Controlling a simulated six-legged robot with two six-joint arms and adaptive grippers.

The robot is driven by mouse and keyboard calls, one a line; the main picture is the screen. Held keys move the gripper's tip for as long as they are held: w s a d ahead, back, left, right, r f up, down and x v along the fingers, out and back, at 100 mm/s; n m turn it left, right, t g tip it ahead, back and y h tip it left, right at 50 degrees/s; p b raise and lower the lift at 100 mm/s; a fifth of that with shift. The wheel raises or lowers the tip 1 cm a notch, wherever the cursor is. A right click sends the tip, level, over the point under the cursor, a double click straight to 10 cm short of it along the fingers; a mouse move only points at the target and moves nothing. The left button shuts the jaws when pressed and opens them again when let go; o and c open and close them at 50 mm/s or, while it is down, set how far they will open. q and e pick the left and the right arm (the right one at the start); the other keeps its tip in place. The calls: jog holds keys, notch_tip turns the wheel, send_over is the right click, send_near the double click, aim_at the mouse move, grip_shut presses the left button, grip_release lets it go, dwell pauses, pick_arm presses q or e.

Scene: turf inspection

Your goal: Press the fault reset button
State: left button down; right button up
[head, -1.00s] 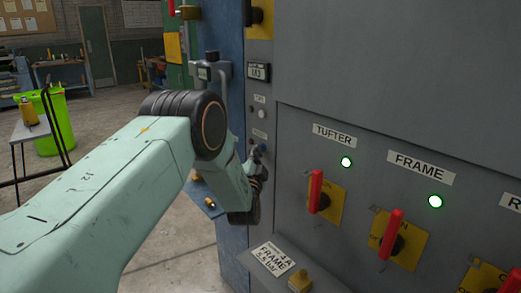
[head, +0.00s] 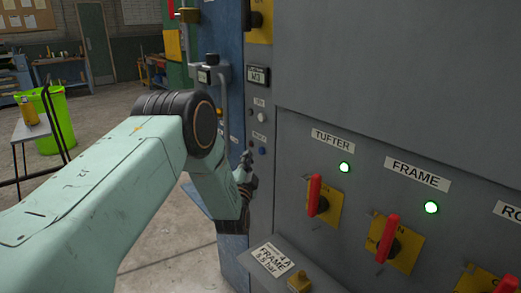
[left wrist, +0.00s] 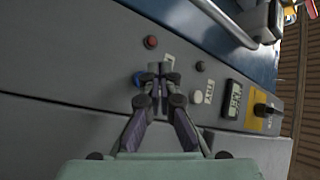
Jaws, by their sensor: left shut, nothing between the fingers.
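A blue button (head: 262,151) sits on the narrow grey panel strip, below a small label too small to read. It also shows in the left wrist view (left wrist: 138,80), just left of the fingertips. I cannot read which button is the fault reset. A white button (head: 261,117) sits above it, and also shows in the left wrist view (left wrist: 196,97). My left gripper (head: 247,158) is shut and empty, close to the panel and just left of the blue button in the head view. It also shows in the left wrist view (left wrist: 157,72). My right gripper is not in view.
A small display (head: 258,75) is above the buttons. Red-handled switches (head: 315,194) with lit green lamps stand to the right. A ledge with a yellow knob (head: 299,281) juts out below. The left wrist view shows a red button (left wrist: 150,41) and a dark button (left wrist: 200,66).

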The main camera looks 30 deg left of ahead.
pick_arm(q)
jog(key=s+p, duration=0.1)
jog(key=s+a+p, duration=0.1)
jog(key=s, duration=0.1)
jog(key=shift+s+a, duration=0.1)
jog(key=shift+a, duration=0.05)
dwell(0.9)
jog(key=s+d+f+n+g+h+b, duration=0.1)
jog(key=s+d+f+n+g+h, duration=0.3)
jog(key=s+f, duration=0.55)
jog(key=s+d+f+n+g+h, duration=0.25)
jog(key=s+d+f+g, duration=0.4)
jog(key=f, duration=0.65)
jog(key=s+d+f+g+b, duration=0.1)
jog(key=s+d+f+g, duration=0.1)
jog(key=s, duration=0.8)
jog(key=s+d+f+g+h+b, duration=0.1)
jog(key=s+d+f+g, duration=0.1)
jog(key=s, duration=0.8)
jog(key=s+d+f+n+g+b, duration=0.1)
jog(key=s+d+g, duration=0.3)
jog(key=s, duration=0.6)
jog(key=shift+s+f+g, duration=0.35)
jog(key=shift+f, duration=0.4)
